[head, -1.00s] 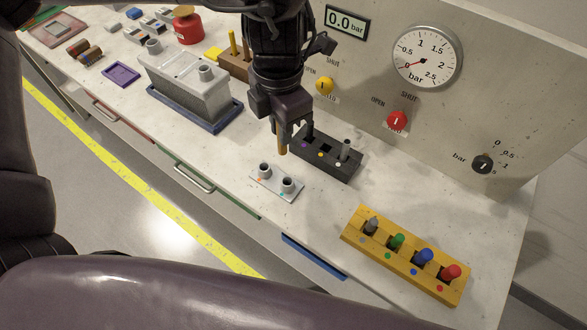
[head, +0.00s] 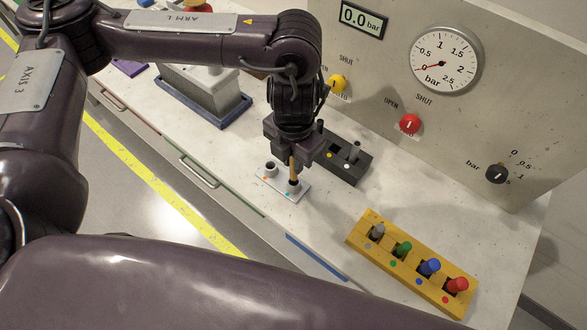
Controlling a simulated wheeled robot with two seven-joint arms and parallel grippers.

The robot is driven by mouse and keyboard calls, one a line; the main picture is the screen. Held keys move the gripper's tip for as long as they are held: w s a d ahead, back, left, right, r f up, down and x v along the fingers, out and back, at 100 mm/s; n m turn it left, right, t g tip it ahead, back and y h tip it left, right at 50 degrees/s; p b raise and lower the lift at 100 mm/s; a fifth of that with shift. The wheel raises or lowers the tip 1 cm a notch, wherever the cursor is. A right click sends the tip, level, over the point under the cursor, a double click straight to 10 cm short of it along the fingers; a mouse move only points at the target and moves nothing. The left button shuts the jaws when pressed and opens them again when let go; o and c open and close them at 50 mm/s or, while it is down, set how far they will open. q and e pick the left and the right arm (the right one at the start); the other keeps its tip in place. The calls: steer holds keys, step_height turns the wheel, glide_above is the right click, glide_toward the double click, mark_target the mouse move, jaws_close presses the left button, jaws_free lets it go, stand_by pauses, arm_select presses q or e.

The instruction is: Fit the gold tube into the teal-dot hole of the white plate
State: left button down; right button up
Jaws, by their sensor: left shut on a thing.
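The gold tube (head: 294,170) is upright in my left gripper (head: 293,158), which is shut on its upper part and points down. The white plate (head: 275,184) lies flat on the bench and has two raised grey collars around its holes. The left collar (head: 270,169) has an orange dot, and the right collar (head: 294,187) has a teal dot. The tube's lower end is at the mouth of the teal-dot collar. I cannot tell whether it is just above or slightly inside. My right gripper is not in view.
A dark block (head: 349,167) with a grey peg stands close behind the gripper. A yellow rack (head: 405,262) with several coloured pegs is at the right. A grey box on a blue tray (head: 203,117) is at the left. A panel (head: 455,120) with a gauge and knobs rises behind.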

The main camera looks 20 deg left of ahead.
mark_target(294, 179)
arm_select(q)
step_height(294, 179, down, 4)
steer(key=shift+s+r, duration=0.1)
steer(key=shift+f, duration=0.4)
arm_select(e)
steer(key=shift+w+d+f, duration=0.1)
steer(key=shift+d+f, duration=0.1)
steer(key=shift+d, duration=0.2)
arm_select(q)
steer(key=shift+b, duration=0.3)
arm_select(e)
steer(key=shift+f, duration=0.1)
arm_select(q)
steer(key=c, duration=1.4)
jaws_free()
steer(key=shift+f, duration=0.1)
steer(key=shift+r, duration=0.25)
step_height(294, 179, up, 12)
steer(key=shift+f, duration=0.1)
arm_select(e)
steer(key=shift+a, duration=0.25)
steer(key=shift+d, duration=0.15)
